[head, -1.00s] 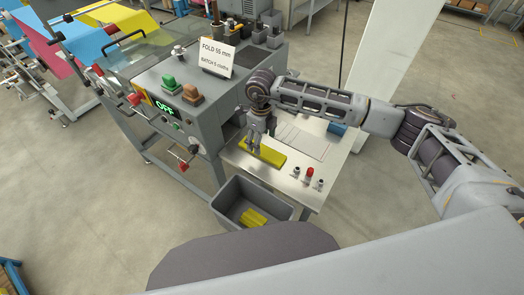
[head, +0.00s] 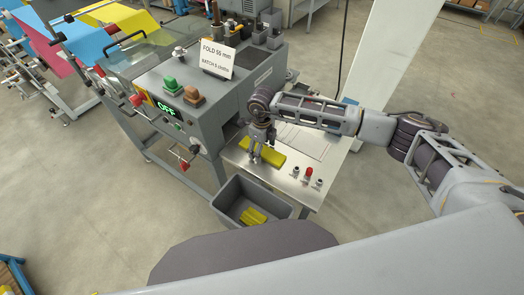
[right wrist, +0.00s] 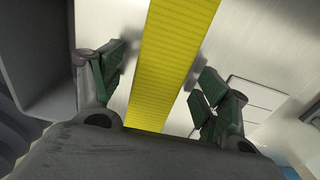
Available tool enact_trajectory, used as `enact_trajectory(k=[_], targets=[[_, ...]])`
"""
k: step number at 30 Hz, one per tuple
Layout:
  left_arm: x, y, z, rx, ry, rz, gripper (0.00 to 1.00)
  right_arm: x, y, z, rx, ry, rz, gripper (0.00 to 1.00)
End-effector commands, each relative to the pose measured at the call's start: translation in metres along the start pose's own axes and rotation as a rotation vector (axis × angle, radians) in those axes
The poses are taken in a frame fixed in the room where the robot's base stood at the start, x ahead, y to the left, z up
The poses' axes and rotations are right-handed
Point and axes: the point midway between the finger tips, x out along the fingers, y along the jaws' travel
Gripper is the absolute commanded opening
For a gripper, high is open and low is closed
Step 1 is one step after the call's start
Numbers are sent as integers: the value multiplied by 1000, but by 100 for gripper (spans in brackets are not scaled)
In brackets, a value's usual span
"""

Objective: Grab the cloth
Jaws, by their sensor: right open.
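A yellow folded cloth (head: 270,157) lies flat on the steel table. It also shows in the right wrist view as a long yellow strip (right wrist: 172,65) running between my fingers. My right gripper (head: 261,159) points down over the left part of the cloth. In the right wrist view my right gripper (right wrist: 158,88) is open, with one green-padded finger on each side of the cloth and visible gaps to it. Other yellow cloths (head: 252,216) lie in a grey bin below the table edge. My left gripper is not in view.
The grey bin (head: 283,209) stands in front of the table (head: 318,161). A grey machine (head: 205,128) with a display reading OFF stands at the left of the table. Several buttons (head: 308,174) sit at the table's front right, and a blue block (head: 349,101) lies behind.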

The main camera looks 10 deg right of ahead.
Motion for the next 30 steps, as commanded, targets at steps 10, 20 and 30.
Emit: enact_trajectory(k=[10, 20, 30], targets=[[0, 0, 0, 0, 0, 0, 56, 0, 0, 0, 0, 0, 0, 40], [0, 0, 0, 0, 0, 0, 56, -1, 0, 0, 0, 0, 0, 40], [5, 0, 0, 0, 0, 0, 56, -21, -1, 1, 0, -3, -2, 39]])
